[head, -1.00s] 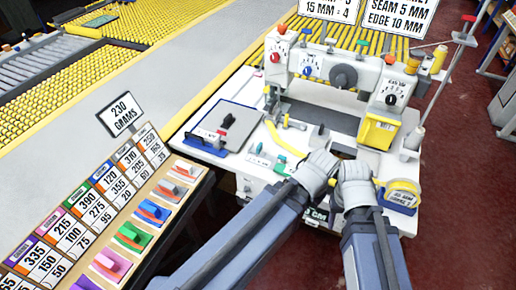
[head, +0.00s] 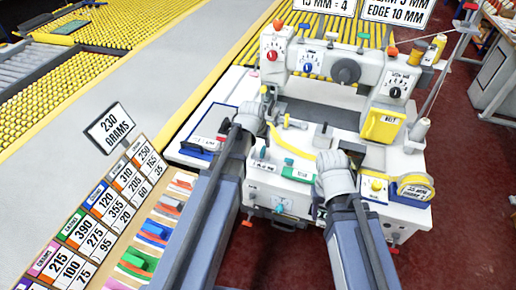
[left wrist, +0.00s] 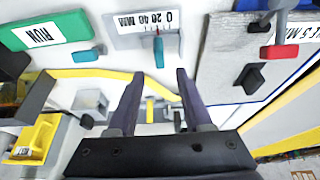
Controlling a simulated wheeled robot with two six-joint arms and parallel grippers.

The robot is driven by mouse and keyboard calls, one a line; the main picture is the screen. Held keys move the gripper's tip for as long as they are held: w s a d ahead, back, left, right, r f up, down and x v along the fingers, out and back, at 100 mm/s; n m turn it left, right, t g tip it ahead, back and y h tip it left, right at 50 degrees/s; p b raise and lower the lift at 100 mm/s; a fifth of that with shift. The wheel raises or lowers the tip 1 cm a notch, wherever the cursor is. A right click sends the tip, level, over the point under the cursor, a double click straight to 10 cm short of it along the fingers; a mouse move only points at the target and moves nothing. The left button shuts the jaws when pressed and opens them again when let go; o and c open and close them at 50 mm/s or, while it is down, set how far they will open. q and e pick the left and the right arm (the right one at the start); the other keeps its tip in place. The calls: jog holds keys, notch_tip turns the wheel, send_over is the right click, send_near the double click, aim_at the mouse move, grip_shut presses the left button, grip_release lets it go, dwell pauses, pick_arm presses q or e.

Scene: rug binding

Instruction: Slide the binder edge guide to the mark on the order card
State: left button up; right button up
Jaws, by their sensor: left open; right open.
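The teal edge guide pointer (left wrist: 158,50) stands on a white 0-20-40 MM scale (left wrist: 128,28) in the left wrist view. The scale (head: 264,168) also shows at the front of the machine table in the head view. The order card (head: 398,10) behind the machine reads EDGE 10 MM. My left gripper (head: 254,112) is over the table's left part. In its wrist view the open fingers (left wrist: 160,74) are empty, with the pointer just beyond their tips. My right gripper (head: 331,160) is open over the table's front middle; its fingertips are hard to make out.
The sewing machine (head: 345,68) stands behind both grippers. A yellow tape (left wrist: 105,74) runs across the table. A green RUN plate (left wrist: 45,38) lies beside the scale, and a grey pad (left wrist: 230,65) on its other side. Weight cards (head: 75,232) stand at the left.

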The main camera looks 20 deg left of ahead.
aim_at(263, 149)
pick_arm(q)
jog(key=shift+b+x, duration=3.65)
jog(key=shift+x, duration=0.3)
jog(key=shift+s, duration=0.1)
grip_shut()
